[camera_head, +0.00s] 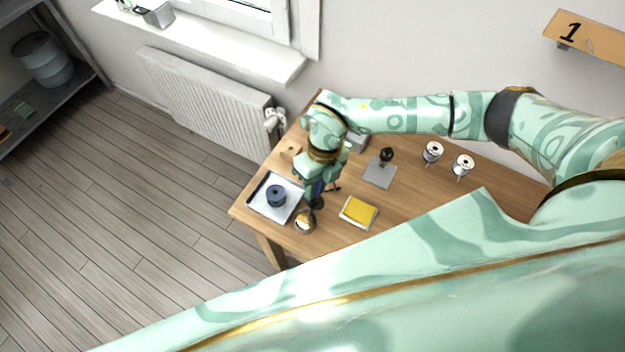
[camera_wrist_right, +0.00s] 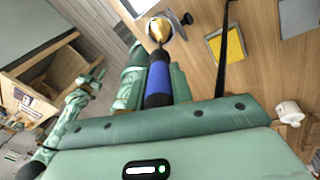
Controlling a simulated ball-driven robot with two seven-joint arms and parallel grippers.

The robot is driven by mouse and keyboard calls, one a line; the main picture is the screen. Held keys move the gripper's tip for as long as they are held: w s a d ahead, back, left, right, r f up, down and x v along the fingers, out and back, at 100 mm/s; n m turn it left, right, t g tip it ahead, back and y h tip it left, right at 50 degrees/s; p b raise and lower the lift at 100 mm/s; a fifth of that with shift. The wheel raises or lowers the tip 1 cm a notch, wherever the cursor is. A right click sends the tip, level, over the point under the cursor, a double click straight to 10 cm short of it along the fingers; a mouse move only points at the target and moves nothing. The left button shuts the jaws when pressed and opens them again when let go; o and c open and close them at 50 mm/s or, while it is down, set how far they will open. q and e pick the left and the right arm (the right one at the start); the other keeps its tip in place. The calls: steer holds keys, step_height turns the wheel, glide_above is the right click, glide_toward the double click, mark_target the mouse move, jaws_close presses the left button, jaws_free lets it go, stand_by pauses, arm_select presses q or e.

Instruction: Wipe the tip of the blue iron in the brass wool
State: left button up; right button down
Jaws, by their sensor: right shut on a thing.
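My right gripper (camera_head: 317,180) reaches down over the table's left part. The brass wool sits in a round holder near the table's front edge in the head view (camera_head: 304,222). I cannot tell whether the tip touches the wool or how deep it is.
A yellow sponge (camera_head: 358,211) lies right of the wool. A grey plate (camera_head: 380,174) with a dark knob and two spools (camera_head: 432,152) stand further right.

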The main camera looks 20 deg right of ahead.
steer(key=shift+s+d, duration=0.1)
steer(key=shift+s, duration=0.1)
steer(key=w+a+b, duration=0.1)
steer(key=w+a, duration=0.1)
steer(key=shift+w, duration=0.35)
stand_by(0.5)
steer(key=p+v, duration=0.1)
steer(key=v, duration=0.1)
steer(key=p+v, duration=0.1)
steer(key=p, duration=0.1)
steer(key=a+p+v, duration=0.1)
steer(key=p+v, duration=0.1)
steer(key=shift+s+r, duration=0.3)
steer(key=shift+r, duration=0.2)
stand_by(0.3)
